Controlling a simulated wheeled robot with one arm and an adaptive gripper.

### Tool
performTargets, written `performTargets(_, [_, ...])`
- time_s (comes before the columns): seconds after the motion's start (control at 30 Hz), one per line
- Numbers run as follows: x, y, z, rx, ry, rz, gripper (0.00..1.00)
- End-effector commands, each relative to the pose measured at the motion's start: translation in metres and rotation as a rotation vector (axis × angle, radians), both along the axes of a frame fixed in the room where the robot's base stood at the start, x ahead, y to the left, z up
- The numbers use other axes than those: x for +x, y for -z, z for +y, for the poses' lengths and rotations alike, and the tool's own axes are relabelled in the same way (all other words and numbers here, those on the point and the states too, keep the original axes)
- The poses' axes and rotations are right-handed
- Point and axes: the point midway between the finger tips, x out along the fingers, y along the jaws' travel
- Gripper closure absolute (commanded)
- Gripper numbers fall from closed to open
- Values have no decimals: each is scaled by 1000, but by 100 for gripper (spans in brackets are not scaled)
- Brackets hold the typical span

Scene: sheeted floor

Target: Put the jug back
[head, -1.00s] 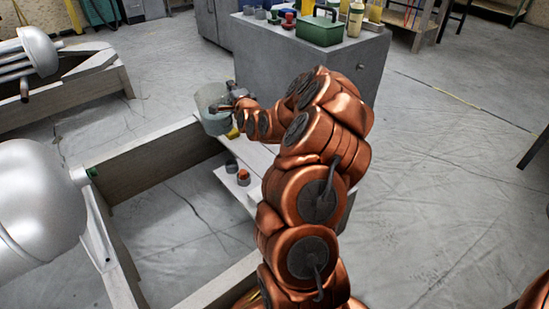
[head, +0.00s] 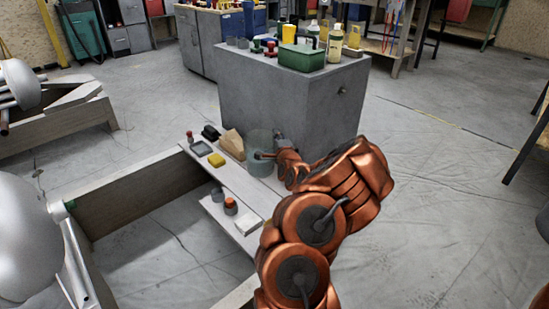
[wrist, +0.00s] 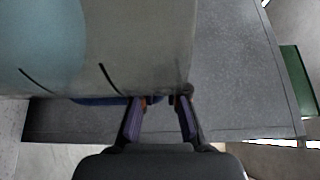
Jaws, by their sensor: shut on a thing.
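The jug (head: 260,157) is a translucent, pale greenish cylinder. In the head view it is in front of the grey cabinet's side, just right of a wooden block. I cannot tell whether its base touches anything. My gripper (head: 279,156) is at the jug's right side, shut on it. In the wrist view the jug (wrist: 95,45) fills the upper left, with two dark marks on its wall. The two fingers of my gripper (wrist: 160,103) are at its lower right edge; the exact grip point is partly hidden.
The grey cabinet (head: 285,110) stands behind the jug, with a green box (head: 302,57), bottles and cups on top. A pale plank (head: 225,172) in front carries a yellow sponge (head: 217,160), a tray and a wooden block (head: 232,143). Open floor lies right.

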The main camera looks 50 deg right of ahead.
Motion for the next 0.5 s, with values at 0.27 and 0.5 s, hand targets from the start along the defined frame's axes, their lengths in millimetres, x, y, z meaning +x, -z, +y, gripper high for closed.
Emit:
performTargets(0.27, [0,28,0,-2,0,-1,100])
performTargets(0.5, [0,55,0,-2,0,-2,100])
